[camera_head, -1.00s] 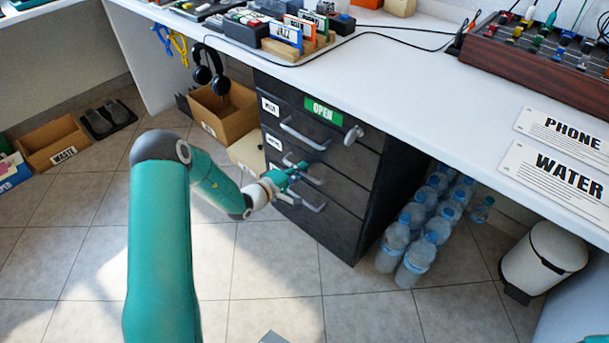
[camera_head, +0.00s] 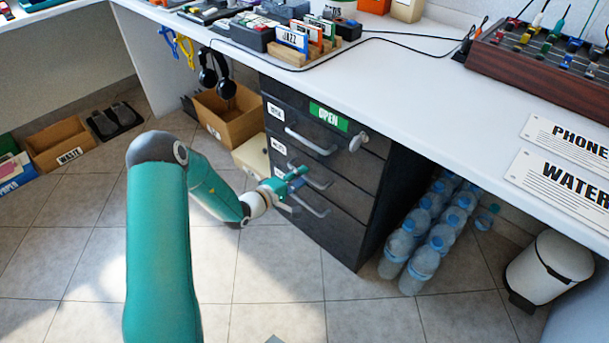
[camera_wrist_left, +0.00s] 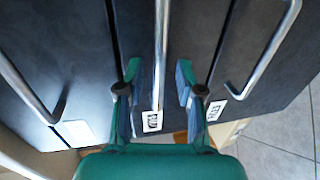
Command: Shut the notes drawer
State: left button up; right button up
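A dark cabinet (camera_head: 318,236) under the desk has drawers with grey bar handles and small white labels. The labels are too small to read surely, so I cannot tell which is the notes drawer. My left gripper (camera_head: 297,181) is at the middle drawer's handle (camera_head: 312,178). In the left wrist view my left gripper (camera_wrist_left: 158,70) is open, with the middle bar handle (camera_wrist_left: 161,45) between its fingers, and a white label (camera_wrist_left: 152,121) also shows between them. Whether the fingers touch the handle, I cannot tell. The drawer fronts look close to flush. My right gripper is not in view.
A green OPEN sign (camera_head: 328,117) and a grey knob (camera_head: 357,141) are at the top drawer. Water bottles (camera_head: 416,247) stand right of the cabinet, a cardboard box (camera_head: 228,119) left of it. A white bin (camera_head: 547,270) is at the right. The floor in front is clear.

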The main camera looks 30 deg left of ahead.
pick_arm(q)
jog(key=v, duration=0.9)
jog(key=shift+s, duration=0.35)
